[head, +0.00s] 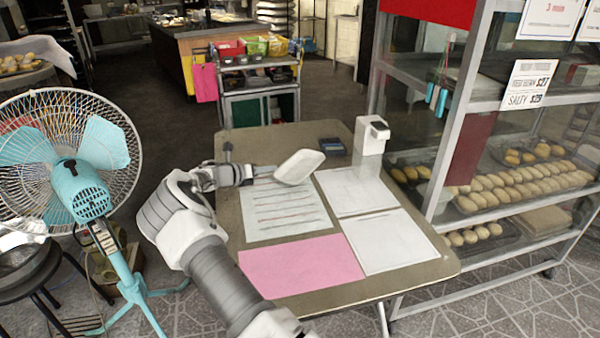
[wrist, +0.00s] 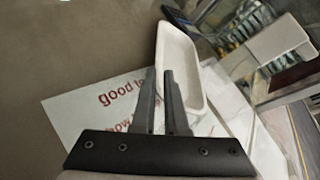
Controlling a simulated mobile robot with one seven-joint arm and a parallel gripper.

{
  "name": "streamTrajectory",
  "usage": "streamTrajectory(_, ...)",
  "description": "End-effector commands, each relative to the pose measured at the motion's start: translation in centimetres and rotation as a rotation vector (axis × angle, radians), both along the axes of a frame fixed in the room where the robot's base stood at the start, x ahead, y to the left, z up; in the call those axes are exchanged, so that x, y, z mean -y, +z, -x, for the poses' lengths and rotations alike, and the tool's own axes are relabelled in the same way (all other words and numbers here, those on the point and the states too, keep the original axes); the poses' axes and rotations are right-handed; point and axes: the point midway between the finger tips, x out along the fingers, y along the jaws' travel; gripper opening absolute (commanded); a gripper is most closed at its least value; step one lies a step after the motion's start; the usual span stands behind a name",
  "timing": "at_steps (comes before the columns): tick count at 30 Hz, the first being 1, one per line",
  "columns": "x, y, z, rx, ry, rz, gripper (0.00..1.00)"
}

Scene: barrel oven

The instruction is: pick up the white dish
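The white dish (head: 299,166) is a shallow rectangular tray. It is tilted and appears raised above the table in the head view. In the wrist view the dish (wrist: 182,62) is just beyond and to the right of the fingers, its hollow showing. My gripper (head: 268,171) reaches its left edge. In the wrist view my gripper's fingers (wrist: 160,74) are close together, with the dish's near-left wall between them. The lower part of that wall is hidden behind the right finger.
The table (head: 413,278) carries white printed sheets (head: 285,212), a pink sheet (head: 300,266), a dark small device (head: 327,146) and a white dispenser (head: 371,145). A glass bread rack (head: 462,150) stands close on the right. A turquoise fan (head: 80,190) stands on the left.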

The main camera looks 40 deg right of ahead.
Motion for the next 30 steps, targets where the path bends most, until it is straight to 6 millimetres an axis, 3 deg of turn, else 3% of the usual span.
streamTrajectory(12, 4.5, -2.1, -1.0, 0.001, -0.001, -0.001, 0.11)
streamTrajectory(20, 4.8, -2.0, -1.1, 0.001, 0.000, -0.001, 0.11)
streamTrajectory(23, 4.8, -2.0, -1.1, 0.001, 0.000, -0.001, 0.00)
streamTrajectory(30, 4.8, -2.0, -1.1, 0.001, 0.000, 0.000, 0.00)
